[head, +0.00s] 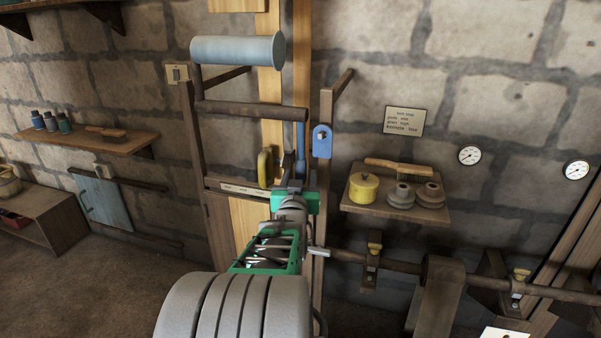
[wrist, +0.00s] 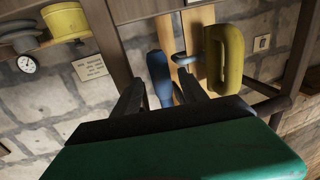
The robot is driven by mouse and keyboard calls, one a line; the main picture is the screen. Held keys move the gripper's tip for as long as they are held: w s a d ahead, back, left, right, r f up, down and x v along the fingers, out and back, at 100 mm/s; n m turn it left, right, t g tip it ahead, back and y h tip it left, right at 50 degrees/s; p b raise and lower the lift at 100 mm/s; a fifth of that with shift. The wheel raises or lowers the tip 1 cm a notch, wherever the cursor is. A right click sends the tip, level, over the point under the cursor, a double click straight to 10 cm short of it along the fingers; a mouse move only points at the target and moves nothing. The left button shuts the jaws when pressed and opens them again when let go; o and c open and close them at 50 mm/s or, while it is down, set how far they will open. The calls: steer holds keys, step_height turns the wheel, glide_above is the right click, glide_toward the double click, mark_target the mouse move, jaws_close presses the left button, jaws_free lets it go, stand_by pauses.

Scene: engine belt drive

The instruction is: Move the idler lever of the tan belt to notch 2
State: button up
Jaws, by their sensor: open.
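A light tan belt strip (head: 269,95) runs vertically inside a wooden frame on the stone wall, beside a browner strip (head: 302,60). A yellow handle (head: 265,168) and a slim blue handle (head: 300,138) stand side by side low in the frame. The frames do not show which belt each handle serves. A pale label strip (head: 238,188) crosses below them; its marks are too small to read. My gripper (head: 291,168) is open in front of the handles. In the wrist view the blue handle (wrist: 158,76) appears between or beyond the fingers, and the yellow handle (wrist: 226,55) is beside them.
A blue tag (head: 322,141) hangs on the frame's right post. A shelf (head: 438,216) at right holds a yellow pot (head: 363,187) and grey stacked parts. A dark horizontal shaft (head: 398,265) runs low at right. A dark bar (head: 250,110) crosses the frame above the handles.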

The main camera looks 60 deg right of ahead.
mark_target(301, 174)
steer(key=x, duration=0.3)
steer(key=shift+w+d, duration=0.15)
steer(key=shift+d, duration=0.1)
jaws_close()
stand_by(0.3)
stand_by(0.8)
